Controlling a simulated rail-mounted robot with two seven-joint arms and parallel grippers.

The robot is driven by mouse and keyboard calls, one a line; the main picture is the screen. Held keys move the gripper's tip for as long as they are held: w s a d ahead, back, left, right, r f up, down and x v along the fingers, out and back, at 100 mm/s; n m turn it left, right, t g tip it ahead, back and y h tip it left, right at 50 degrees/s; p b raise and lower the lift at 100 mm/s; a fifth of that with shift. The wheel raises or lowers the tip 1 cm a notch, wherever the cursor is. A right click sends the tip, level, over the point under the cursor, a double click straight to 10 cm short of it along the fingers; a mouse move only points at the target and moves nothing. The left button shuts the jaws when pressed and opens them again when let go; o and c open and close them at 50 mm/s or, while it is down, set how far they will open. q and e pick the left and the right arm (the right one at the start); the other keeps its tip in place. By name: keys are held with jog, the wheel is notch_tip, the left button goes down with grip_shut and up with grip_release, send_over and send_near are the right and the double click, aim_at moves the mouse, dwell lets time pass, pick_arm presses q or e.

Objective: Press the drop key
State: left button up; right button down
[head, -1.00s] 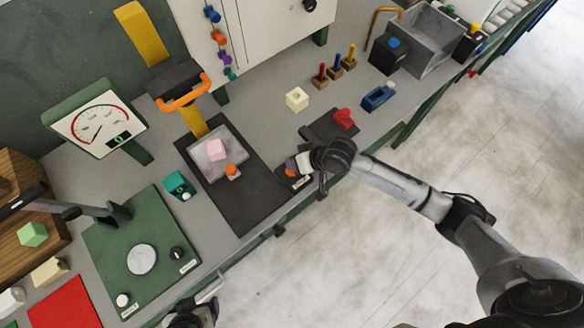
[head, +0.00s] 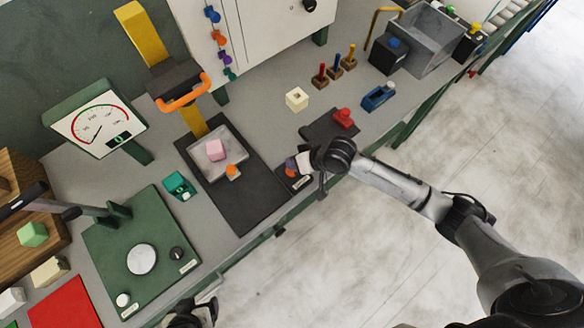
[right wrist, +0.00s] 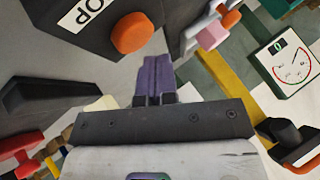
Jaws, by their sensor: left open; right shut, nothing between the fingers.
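The drop key is a dark box with an orange round button (head: 291,171) and a white label, at the front edge of the bench. In the right wrist view the orange button (right wrist: 132,33) sits beside a label whose visible letters end in "OP". My right gripper (head: 303,162) is over the key's box, close beside the button. Its purple fingers (right wrist: 153,77) are shut and empty, with their tips just short of the button in the picture; contact cannot be made out. My left gripper (head: 207,308) is open, partly cut off at the bottom edge.
A red piece (head: 343,117) lies right of my right gripper. A dial gauge (head: 95,128) stands left.

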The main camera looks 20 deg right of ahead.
jog(key=shift+f, duration=0.15)
dwell(0.3)
jog(key=shift+f, duration=0.25)
jog(key=shift+f, duration=0.1)
dwell(0.4)
jog(key=shift+f, duration=0.45)
dwell(0.3)
jog(key=shift+r, duration=0.1)
jog(key=shift+r+p, duration=0.45)
jog(key=shift+p, duration=0.2)
jog(key=shift+r+p, duration=0.45)
jog(key=shift+p, duration=0.1)
